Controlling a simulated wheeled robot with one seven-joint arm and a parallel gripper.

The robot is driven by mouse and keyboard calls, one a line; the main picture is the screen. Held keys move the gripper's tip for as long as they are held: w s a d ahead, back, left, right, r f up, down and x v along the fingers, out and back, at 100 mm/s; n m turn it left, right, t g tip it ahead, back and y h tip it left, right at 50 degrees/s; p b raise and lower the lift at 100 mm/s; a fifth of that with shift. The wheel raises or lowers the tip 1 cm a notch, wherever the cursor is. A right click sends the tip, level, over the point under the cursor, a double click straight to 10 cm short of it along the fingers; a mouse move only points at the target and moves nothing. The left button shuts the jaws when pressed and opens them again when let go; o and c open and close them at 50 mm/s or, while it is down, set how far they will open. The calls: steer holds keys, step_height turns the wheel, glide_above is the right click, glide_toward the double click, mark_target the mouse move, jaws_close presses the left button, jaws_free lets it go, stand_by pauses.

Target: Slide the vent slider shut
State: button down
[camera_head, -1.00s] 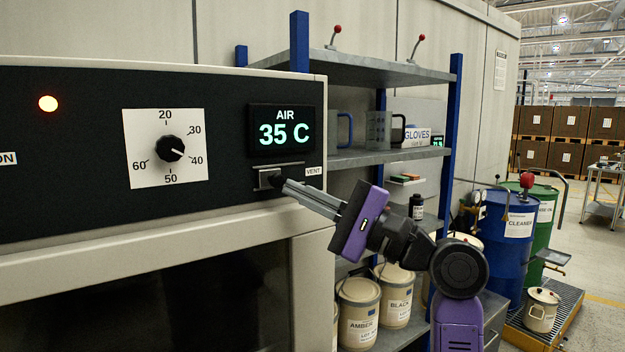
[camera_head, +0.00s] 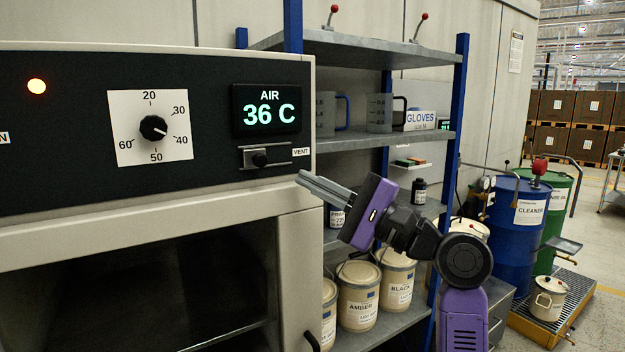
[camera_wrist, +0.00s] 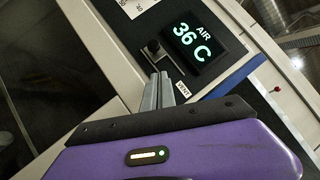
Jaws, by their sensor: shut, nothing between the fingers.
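The vent slider (camera_head: 260,158) is a dark knob in a pale horizontal slot on the oven's black panel, below the green air display. The knob sits a little left of the slot's middle, with bare slot to its right. A VENT label (camera_head: 301,152) is right of the slot. In the wrist view the knob (camera_wrist: 153,47) stands just beyond my fingertips. My gripper (camera_head: 301,178) is shut and empty, with purple housing and grey fingers. Its tips are below and right of the knob, apart from it. The wrist view also shows the fingers (camera_wrist: 160,80) together.
The air display (camera_head: 266,110) reads 36 C. A shelf rack (camera_head: 350,140) with jugs and paint cans stands close behind my arm. Drums (camera_head: 517,215) stand farther right.

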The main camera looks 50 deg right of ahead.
steer(key=b+v, duration=0.1)
steer(key=v, duration=0.7)
steer(key=shift+s+f, duration=0.25)
